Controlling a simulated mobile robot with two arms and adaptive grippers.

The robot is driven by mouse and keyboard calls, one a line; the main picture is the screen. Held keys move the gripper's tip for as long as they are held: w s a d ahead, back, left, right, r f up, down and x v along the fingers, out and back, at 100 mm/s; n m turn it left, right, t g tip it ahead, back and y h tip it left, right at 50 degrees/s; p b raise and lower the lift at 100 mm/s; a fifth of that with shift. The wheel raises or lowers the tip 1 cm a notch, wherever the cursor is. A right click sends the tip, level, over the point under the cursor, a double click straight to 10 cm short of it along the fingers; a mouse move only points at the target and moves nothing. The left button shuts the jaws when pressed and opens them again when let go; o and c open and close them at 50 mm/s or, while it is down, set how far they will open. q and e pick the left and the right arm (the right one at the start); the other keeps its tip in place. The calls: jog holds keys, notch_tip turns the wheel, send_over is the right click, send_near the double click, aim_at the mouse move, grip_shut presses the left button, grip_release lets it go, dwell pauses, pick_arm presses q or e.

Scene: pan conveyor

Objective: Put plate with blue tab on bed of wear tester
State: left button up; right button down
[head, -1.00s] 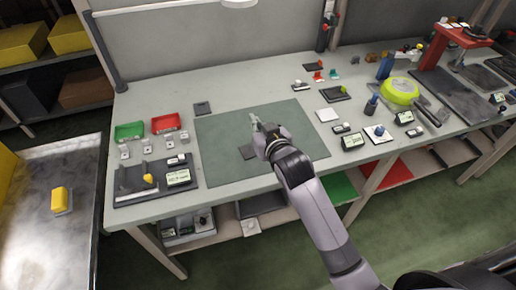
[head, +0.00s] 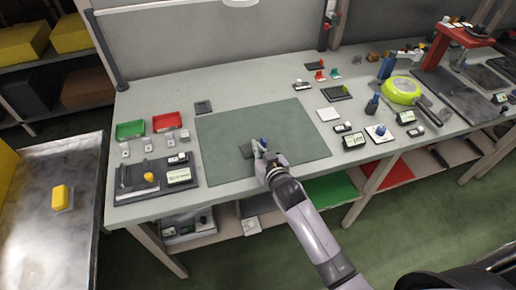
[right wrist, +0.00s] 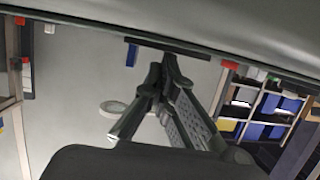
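A small dark plate (head: 246,151) lies on the green mat, left of my right gripper (head: 258,148). A blue tab (head: 264,142) shows right by the fingertips. In the right wrist view a dark plate (right wrist: 205,52) is seen edge-on at the ends of my right gripper's fingers (right wrist: 163,62), with a blue tab (right wrist: 131,55) to the left of them. The fingertips look close together; whether they touch or grip the plate is unclear. A red-armed stand (head: 437,48) with a large dark base (head: 450,95) stands at the right; it may be the wear tester. My left gripper is not in view.
A lime-green pan (head: 400,90) lies before the red stand. Green (head: 130,130) and red (head: 165,122) trays and a dark device with a yellow knob (head: 149,177) are at the left. Several small gauges stand right of the mat (head: 290,130). Most of the mat is clear.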

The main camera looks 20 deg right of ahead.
jog(key=shift+f, duration=0.1)
jog(key=c, duration=2.3)
grip_release()
jog(key=o, duration=1.9)
jog(key=shift+o, duration=0.2)
